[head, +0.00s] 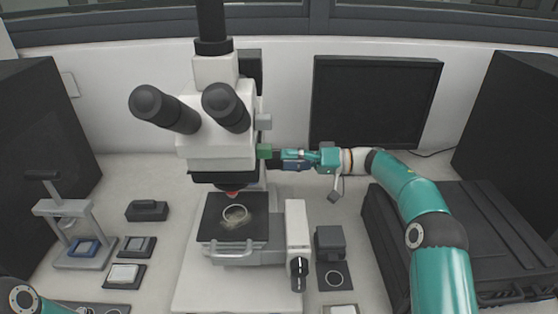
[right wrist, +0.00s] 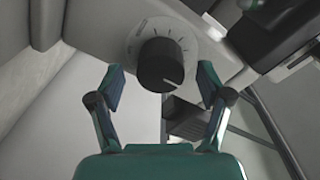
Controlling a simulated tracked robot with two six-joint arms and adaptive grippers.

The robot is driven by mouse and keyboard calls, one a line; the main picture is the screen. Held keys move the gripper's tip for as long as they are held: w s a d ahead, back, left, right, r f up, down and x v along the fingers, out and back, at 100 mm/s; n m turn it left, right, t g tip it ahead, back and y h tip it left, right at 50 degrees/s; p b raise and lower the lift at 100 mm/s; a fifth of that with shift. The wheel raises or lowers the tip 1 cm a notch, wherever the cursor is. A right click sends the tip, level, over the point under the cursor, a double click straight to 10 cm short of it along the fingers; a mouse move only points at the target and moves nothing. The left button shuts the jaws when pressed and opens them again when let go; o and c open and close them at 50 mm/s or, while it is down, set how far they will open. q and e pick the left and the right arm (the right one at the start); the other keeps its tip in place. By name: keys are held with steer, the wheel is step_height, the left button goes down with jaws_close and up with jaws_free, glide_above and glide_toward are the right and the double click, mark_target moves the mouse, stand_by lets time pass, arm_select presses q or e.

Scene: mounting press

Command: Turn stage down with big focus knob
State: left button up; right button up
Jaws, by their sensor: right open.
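The microscope (head: 217,145) stands at the middle of the bench. Its dark stage (head: 212,230) carries a small round dish (head: 234,214) under the objective. My right gripper (head: 284,158) is at the right side of the microscope's body, below the eyepieces. In the right wrist view, a black round knob (right wrist: 160,65) on a pale dial with tick marks lies between the open fingertips (right wrist: 161,84), with a gap on each side. I cannot tell whether it is the big focus knob. Part of my left arm shows at the lower left; its gripper is out of view.
A white block with a black knob (head: 299,270) stands right of the stage. A small dark box (head: 330,242) is beside it. A black case (head: 505,225) fills the right, a monitor (head: 375,98) stands behind, and a grey press (head: 62,225) is at the left.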

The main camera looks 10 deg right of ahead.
steer(key=shift+x, duration=1.25)
steer(key=c, duration=1.2)
